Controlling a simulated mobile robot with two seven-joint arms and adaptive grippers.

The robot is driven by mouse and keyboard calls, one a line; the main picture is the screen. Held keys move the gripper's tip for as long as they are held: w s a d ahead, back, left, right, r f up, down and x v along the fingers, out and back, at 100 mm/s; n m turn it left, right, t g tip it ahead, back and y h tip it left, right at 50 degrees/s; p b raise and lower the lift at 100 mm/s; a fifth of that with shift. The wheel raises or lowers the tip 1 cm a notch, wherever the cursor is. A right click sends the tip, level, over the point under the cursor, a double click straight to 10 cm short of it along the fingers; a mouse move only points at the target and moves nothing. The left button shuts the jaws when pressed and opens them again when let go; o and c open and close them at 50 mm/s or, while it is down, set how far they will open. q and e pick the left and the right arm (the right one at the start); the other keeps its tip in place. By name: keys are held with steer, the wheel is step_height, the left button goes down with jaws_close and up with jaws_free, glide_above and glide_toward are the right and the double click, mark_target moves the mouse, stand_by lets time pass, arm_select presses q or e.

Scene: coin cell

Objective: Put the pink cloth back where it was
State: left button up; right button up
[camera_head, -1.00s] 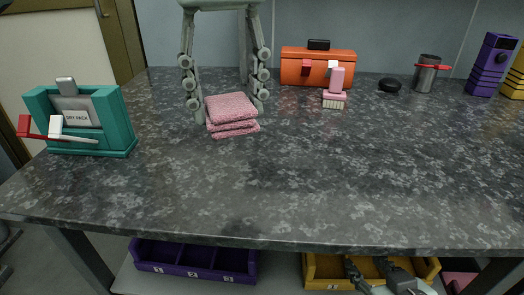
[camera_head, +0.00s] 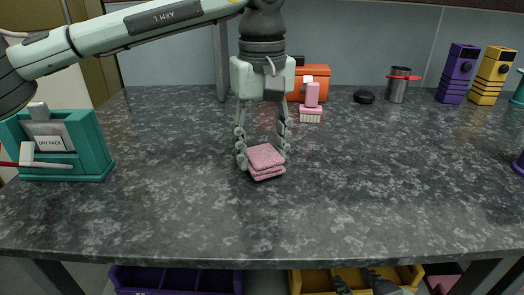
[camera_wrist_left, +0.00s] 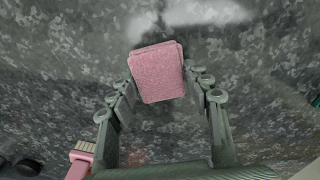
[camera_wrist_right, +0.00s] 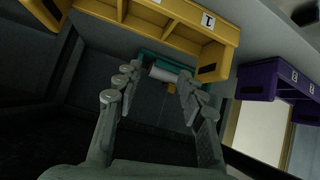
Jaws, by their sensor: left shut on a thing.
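The pink cloth (camera_head: 266,160) is a folded, stacked pad near the middle of the dark counter. My left gripper (camera_head: 263,158) comes down from above with its fingers on both sides of the cloth, shut on it. The left wrist view shows the cloth (camera_wrist_left: 158,74) between the two fingertips. I cannot tell whether its underside touches the counter. My right gripper (camera_wrist_right: 157,80) is open and empty, low in front of the counter by the yellow bin. Its fingers (camera_head: 362,284) show at the bottom edge of the head view.
A teal dry-pack dispenser (camera_head: 86,150) stands on the left. A pink brush (camera_head: 311,105), an orange box (camera_head: 318,78), a black puck (camera_head: 364,97) and a metal cup (camera_head: 397,88) stand behind. Purple (camera_head: 457,72) and yellow (camera_head: 493,75) devices are back right. The front counter is clear.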

arm_select(q)
steer(key=shift+f, duration=0.3)
arm_select(e)
steer(key=shift+w+a+r, duration=0.1)
steer(key=shift+a, duration=0.15)
steer(key=shift+a, duration=0.1)
arm_select(q)
steer(key=shift+f, duration=0.1)
steer(key=o, duration=1)
arm_select(e)
steer(key=shift+w+a+r+t, duration=0.3)
steer(key=shift+a+r, duration=0.05)
steer(key=shift+r, duration=0.2)
